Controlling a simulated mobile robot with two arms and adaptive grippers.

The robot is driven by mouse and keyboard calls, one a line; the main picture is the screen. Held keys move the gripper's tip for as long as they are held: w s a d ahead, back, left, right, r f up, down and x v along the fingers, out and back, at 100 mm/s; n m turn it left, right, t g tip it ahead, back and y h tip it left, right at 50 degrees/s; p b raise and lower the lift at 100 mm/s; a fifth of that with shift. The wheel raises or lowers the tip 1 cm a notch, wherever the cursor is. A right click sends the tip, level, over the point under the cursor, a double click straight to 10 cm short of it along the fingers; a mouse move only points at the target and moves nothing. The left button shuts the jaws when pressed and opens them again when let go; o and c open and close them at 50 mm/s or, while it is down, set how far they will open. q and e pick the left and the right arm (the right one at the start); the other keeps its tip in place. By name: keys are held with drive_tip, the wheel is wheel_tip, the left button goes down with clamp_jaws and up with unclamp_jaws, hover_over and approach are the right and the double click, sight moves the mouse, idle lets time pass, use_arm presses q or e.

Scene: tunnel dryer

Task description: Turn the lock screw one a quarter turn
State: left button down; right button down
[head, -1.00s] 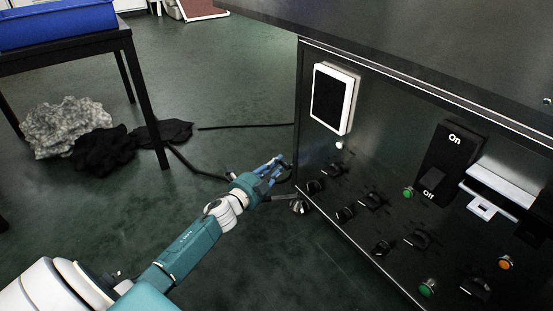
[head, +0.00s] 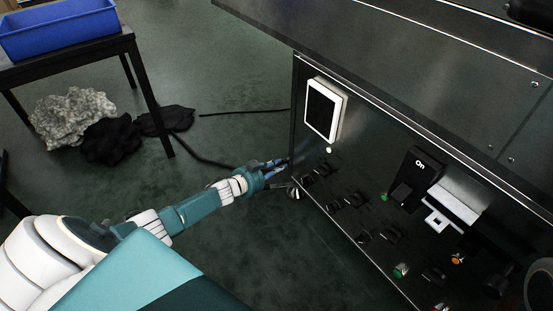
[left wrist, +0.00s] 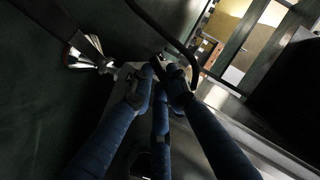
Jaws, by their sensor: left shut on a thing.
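My left gripper (head: 279,166) reaches the lower left end of the black machine cabinet (head: 345,175), low down beside its front edge. In the left wrist view its blue fingers (left wrist: 162,78) are closed around a small dark part, which I take for lock screw one (left wrist: 158,66). The fingertips cover most of it, and its slot or angle cannot be made out. In the head view the cabinet's edge hides that side, so the screw does not show there. My right gripper is not in view.
The cabinet front carries a white-framed screen (head: 323,110), several dark knobs and an On/Off switch (head: 415,177). A blue bin (head: 60,28) sits on a table at left. Grey and black cloths and a cable lie on the floor.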

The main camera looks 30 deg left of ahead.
use_arm(q)
drive_tip(key=shift+s+d+f+n+g+h+p, duration=0.15)
drive_tip(key=shift+d+n+g+h+p, duration=0.15)
drive_tip(key=shift+n, duration=0.2)
drive_tip(key=shift+s+d+n+g+h+p, duration=0.1)
drive_tip(key=shift+d+n+g+h, duration=0.1)
drive_tip(key=shift+n+h, duration=0.25)
drive_tip(key=shift+s+d+f+n+h, duration=0.1)
drive_tip(key=shift+d+n+h, duration=0.2)
drive_tip(key=shift+n, duration=0.35)
drive_tip(key=c, duration=1.7)
unclamp_jaws()
drive_tip(key=shift+o, duration=0.2)
drive_tip(key=shift+d, duration=0.1)
drive_tip(key=v, duration=0.8)
